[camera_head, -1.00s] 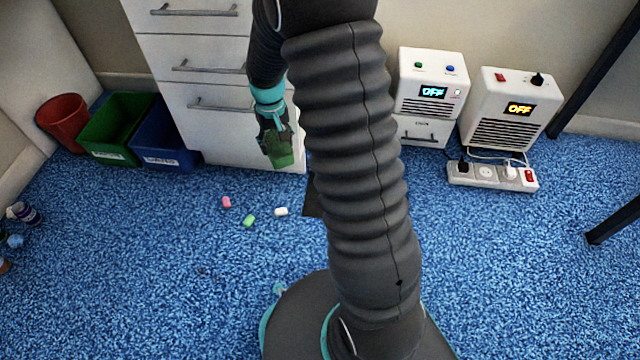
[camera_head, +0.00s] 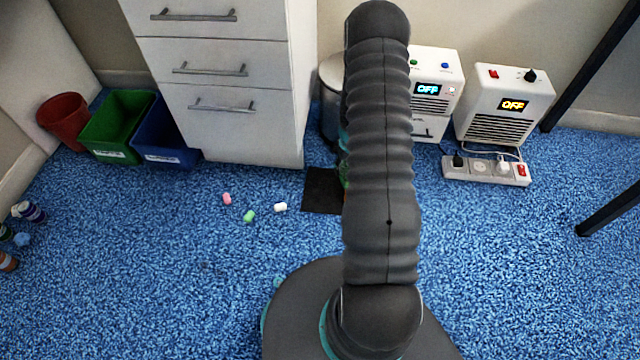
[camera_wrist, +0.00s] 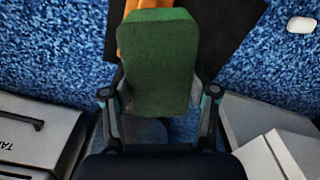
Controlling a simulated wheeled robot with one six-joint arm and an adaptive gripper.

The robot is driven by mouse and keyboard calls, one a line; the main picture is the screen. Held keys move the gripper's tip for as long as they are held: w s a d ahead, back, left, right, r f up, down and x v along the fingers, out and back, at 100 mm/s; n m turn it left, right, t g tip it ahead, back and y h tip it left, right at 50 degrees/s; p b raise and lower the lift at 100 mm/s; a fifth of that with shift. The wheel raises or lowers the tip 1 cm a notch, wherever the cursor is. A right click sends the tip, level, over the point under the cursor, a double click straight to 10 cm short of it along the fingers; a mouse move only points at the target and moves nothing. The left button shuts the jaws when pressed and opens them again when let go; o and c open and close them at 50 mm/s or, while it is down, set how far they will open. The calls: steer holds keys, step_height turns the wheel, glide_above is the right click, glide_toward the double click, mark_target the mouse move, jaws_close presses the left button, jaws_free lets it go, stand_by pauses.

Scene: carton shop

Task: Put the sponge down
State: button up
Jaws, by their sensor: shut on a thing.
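The green sponge (camera_wrist: 157,62) is held in my gripper (camera_wrist: 158,92), which is shut on its sides in the wrist view. The sponge is above a dark mat (camera_wrist: 223,40) on the blue carpet. An orange thing (camera_wrist: 232,22) shows behind the sponge, over the mat; the sponge covers part of it. In the head view the dark mat (camera_head: 321,192) shows left of my arm. My arm hides the gripper and nearly all of the sponge there. I cannot tell how high the sponge is above the mat.
Pink (camera_head: 227,198), green (camera_head: 249,216) and white (camera_head: 280,207) small pieces lie left of the mat. A drawer cabinet (camera_head: 225,135) and a metal bin (camera_head: 330,95) stand behind. White devices (camera_head: 505,105) and a power strip (camera_head: 487,170) are at the right.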

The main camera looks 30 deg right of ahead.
steer(key=w+a+f, duration=0.1)
steer(key=a, duration=0.1)
steer(key=w+a+f, duration=0.2)
steer(key=a, duration=0.1)
steer(key=w+a+f, duration=0.2)
steer(key=shift+w+a+f+b, duration=0.1)
steer(key=shift+a+f+b, duration=0.2)
steer(key=shift+b, duration=0.1)
steer(key=shift+f, duration=1.95)
steer(key=shift+b, duration=0.3)
steer(key=shift+f, duration=0.2)
steer(key=o, duration=1.3)
steer(key=shift+o, duration=0.2)
steer(key=shift+r, duration=0.1)
